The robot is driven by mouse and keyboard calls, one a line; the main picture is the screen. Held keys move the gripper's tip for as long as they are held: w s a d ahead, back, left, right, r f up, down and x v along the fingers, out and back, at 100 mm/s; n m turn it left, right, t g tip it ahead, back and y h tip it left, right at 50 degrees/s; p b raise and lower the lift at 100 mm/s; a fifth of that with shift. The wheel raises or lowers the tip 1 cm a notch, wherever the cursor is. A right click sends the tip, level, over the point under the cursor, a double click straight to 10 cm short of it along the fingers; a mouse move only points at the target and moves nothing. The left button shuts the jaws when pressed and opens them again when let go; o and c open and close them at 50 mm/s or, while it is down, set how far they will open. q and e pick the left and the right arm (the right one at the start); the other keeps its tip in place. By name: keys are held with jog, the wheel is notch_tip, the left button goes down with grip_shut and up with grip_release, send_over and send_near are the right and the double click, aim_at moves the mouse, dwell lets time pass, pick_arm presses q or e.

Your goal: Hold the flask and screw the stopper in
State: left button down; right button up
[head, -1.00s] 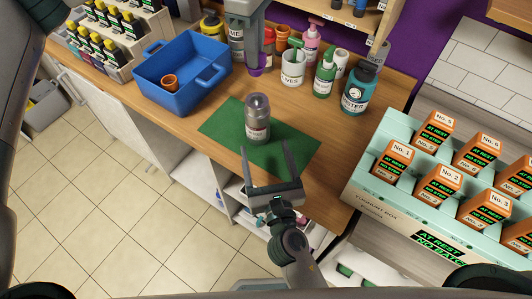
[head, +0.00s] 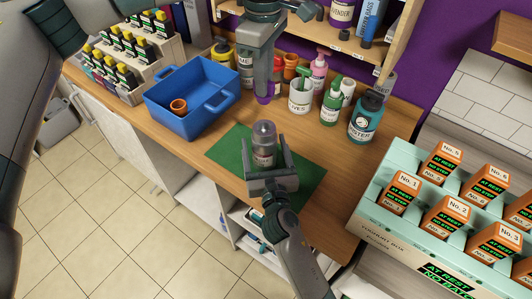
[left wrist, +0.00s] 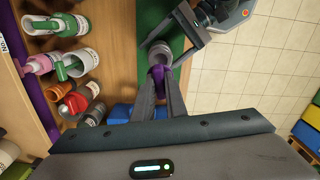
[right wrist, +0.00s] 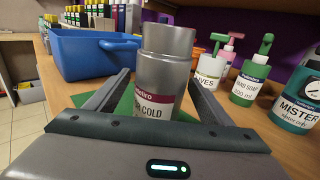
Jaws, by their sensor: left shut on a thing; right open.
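The grey metal flask (head: 264,148) stands upright on the green mat (head: 227,150). My right gripper (head: 268,160) is open, with its fingers on either side of the flask. In the right wrist view the flask (right wrist: 165,72) stands between the spread fingers, its "COLD" label facing me and gaps on both sides. My left gripper (head: 264,90) points down, shut on the purple stopper (head: 266,97), above and behind the flask. In the left wrist view the stopper (left wrist: 159,74) shows between the fingertips, with the flask (left wrist: 160,52) beyond it.
A pale green box (head: 372,212) with orange blocks is at the right. The mat's right end is clear.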

jog(key=shift+w, duration=0.1)
jog(key=c, duration=1.4)
jog(key=o, duration=0.3)
jog(key=shift+c, duration=0.8)
